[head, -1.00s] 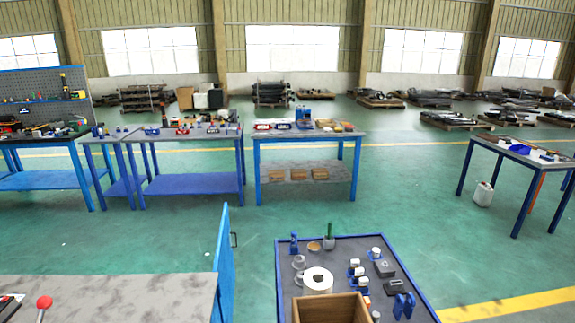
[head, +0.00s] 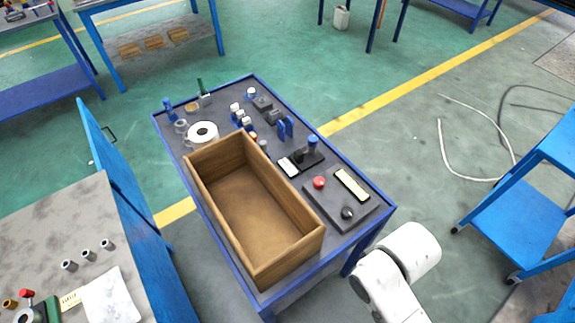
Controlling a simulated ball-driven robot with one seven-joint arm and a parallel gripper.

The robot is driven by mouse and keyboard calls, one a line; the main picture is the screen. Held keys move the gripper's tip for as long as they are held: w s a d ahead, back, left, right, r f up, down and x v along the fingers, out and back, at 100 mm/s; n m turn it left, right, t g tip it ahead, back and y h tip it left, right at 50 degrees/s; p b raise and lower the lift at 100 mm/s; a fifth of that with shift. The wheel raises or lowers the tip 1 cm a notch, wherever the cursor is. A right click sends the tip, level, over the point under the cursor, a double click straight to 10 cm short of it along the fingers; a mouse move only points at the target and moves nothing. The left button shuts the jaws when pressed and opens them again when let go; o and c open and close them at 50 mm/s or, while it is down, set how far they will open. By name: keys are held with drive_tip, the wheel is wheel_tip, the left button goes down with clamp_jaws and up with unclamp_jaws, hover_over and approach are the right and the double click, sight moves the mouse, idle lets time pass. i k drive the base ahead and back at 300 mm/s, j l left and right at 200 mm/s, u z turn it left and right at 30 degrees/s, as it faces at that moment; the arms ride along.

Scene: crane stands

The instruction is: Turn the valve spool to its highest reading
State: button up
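No part can be named as the valve spool with certainty. A dark control plate at the near right of the blue-edged table (head: 384,211) carries a red round knob (head: 319,182), a black round knob (head: 347,213) and a pale oblong strip (head: 352,184) in a dark frame. The strip's markings are too small to read. Behind the plate, a black block carries an upright blue-topped part (head: 312,146), with a small white piece (head: 288,167) beside it. My white arm shows at the bottom right, off the table's near corner. My gripper is not in view.
An empty wooden box (head: 262,270) stands left of the control plate. A white roll (head: 203,132) and several small parts stand further back. A blue panel (head: 115,170) and grey bench (head: 50,230) are at left, a blue cart (head: 525,210) at right.

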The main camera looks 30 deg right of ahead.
sight(313, 139)
drive_tip(key=i+l+z, duration=0.15)
drive_tip(key=l, duration=0.25)
drive_tip(key=i+l+z, duration=0.15)
drive_tip(key=l, duration=0.25)
drive_tip(key=i+l+z, duration=0.15)
drive_tip(key=l, duration=0.25)
drive_tip(key=i, duration=0.1)
